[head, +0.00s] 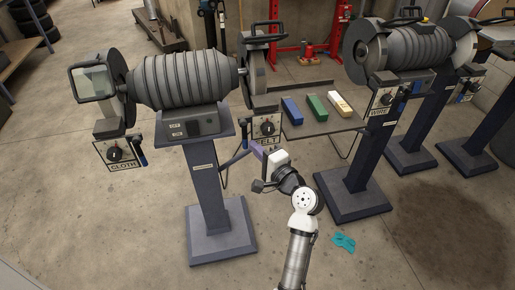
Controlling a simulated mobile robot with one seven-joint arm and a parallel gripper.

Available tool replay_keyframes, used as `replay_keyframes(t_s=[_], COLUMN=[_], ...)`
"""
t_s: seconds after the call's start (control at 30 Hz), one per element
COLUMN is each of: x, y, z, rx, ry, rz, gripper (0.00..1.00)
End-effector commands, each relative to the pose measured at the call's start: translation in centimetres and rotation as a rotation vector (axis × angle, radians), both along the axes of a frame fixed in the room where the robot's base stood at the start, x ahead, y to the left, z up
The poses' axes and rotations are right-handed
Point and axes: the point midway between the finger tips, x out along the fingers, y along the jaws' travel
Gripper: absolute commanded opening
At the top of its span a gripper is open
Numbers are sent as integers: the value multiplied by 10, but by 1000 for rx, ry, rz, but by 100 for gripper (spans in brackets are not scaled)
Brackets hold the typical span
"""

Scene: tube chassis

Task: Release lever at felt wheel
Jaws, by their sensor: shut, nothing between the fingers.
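The felt wheel (256,72) is at the right end of the left grinder. Below it hangs the felt control box (267,127), with a round dial and a partly covered label. My white hand hides part of the label.
A tray (320,124) to the right bears blue, green and pale bars. The left pedestal (211,190) and right pedestal (352,185) flank my arm. The cloth control box (120,150) hangs at left. A teal rag (343,243) lies on the floor.

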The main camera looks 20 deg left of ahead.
Motion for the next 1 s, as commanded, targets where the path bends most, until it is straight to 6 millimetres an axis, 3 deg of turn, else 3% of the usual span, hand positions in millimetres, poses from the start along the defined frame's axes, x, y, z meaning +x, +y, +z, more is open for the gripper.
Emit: replay_keyframes(t_s=[1.0], x=[-10], y=[15], z=[-6], rx=[222], ry=[153], rz=[2], gripper=[0])
